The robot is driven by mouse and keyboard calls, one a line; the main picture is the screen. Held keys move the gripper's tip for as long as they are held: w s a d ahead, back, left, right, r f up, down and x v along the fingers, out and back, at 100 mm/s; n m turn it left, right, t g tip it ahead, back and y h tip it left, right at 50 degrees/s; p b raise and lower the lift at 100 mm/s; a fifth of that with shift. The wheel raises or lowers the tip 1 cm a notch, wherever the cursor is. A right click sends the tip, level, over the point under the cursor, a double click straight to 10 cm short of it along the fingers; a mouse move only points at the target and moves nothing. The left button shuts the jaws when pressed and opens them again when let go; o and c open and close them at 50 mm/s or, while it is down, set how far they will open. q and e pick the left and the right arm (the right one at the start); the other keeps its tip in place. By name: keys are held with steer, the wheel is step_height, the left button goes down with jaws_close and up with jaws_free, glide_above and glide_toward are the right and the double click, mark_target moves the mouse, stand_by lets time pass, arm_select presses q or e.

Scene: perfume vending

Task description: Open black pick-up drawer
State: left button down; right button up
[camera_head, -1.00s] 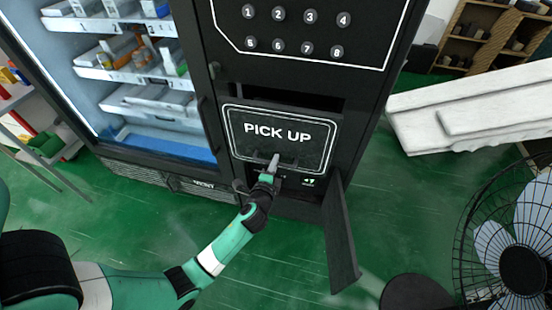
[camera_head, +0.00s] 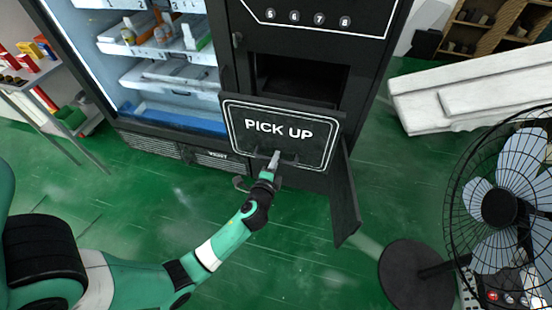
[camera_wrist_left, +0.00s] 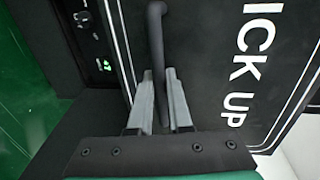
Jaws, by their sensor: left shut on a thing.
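The black pick-up drawer (camera_head: 285,133) has a white outline and "PICK UP" lettering on its front. It stands pulled out from the vending machine in the head view, with a dark opening (camera_head: 300,80) behind and above it. My left gripper (camera_head: 274,160) is at the lower middle of the drawer front. In the left wrist view the two grey fingers (camera_wrist_left: 163,100) are closed around the black bar handle (camera_wrist_left: 156,40) of the drawer front (camera_wrist_left: 215,60). My right gripper is not in view.
A black door panel (camera_head: 344,195) hangs open at the machine's lower right. A fan (camera_head: 500,208) on a round dark base (camera_head: 415,277) stands at the right. A white slab (camera_head: 480,95) lies behind it. Green floor (camera_head: 310,250) is free in front of the machine.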

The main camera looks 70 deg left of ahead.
arm_select(q)
steer(key=c, duration=0.8)
jaws_free()
steer(key=shift+c, duration=0.2)
steer(key=p+v, duration=0.2)
steer(key=v, duration=0.9)
steer(key=shift+s+d+p, duration=0.2)
steer(key=shift+d+p, duration=0.05)
steer(key=shift+p, duration=0.05)
steer(key=shift+r, duration=0.1)
